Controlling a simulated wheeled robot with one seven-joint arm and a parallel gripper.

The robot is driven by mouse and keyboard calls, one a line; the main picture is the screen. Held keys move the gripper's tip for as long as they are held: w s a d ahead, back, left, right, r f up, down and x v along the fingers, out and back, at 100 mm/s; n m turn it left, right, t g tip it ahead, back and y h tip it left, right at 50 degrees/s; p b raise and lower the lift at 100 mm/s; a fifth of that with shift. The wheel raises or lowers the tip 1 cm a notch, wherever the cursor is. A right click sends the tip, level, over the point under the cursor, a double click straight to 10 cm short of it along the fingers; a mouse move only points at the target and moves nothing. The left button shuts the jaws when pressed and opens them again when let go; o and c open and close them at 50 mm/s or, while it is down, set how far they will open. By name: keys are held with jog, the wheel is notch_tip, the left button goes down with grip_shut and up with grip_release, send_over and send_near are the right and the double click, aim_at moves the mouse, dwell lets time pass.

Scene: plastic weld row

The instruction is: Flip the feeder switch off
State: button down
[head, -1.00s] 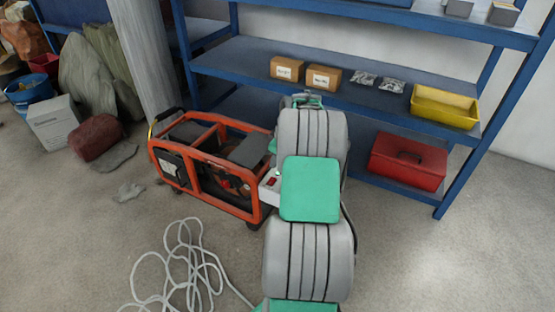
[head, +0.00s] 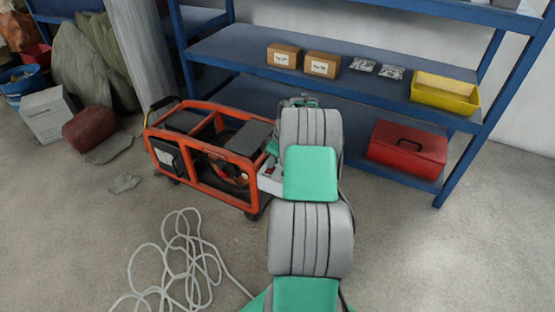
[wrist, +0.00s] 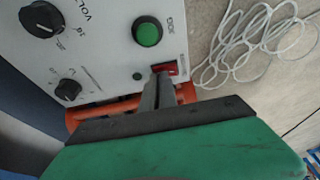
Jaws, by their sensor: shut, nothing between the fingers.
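In the wrist view a pale control panel (wrist: 100,45) carries a red rocker switch (wrist: 170,68), a round green button (wrist: 147,31) and two black knobs (wrist: 42,18). The fingers of my gripper (wrist: 161,73) are shut and empty. Their tips are at the red switch and cover part of it; I cannot tell whether they touch it or which way it is tipped. In the head view the pale panel box (head: 268,180) stands at the right end of an orange-framed machine (head: 205,155), partly hidden by my arm. My gripper's fingers are hidden there.
A blue shelf rack (head: 235,45) stands behind, with two cardboard boxes (head: 322,65), a yellow bin (head: 445,93) and a red toolbox (head: 407,148). A loose white cable (head: 185,260) lies on the floor at front left. The floor at right is clear.

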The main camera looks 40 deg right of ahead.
aim_at(269, 171)
jog(key=shift+a, duration=0.2)
jog(key=shift+s+a, duration=0.35)
jog(key=shift+a, duration=0.3)
jog(key=shift+r+p, duration=0.15)
jog(key=shift+p, duration=0.15)
jog(key=r+p, duration=0.1)
jog(key=r, duration=0.1)
jog(key=r+p, duration=0.2)
jog(key=shift+a+r+p, duration=0.2)
jog(key=shift+r+p, duration=0.1)
jog(key=a+p+v, duration=0.1)
jog(key=p+v, duration=0.1)
jog(key=v, duration=0.7)
jog(key=shift+s+d+p, duration=0.25)
jog(key=shift+d+p, duration=0.1)
jog(key=shift+r, duration=0.1)
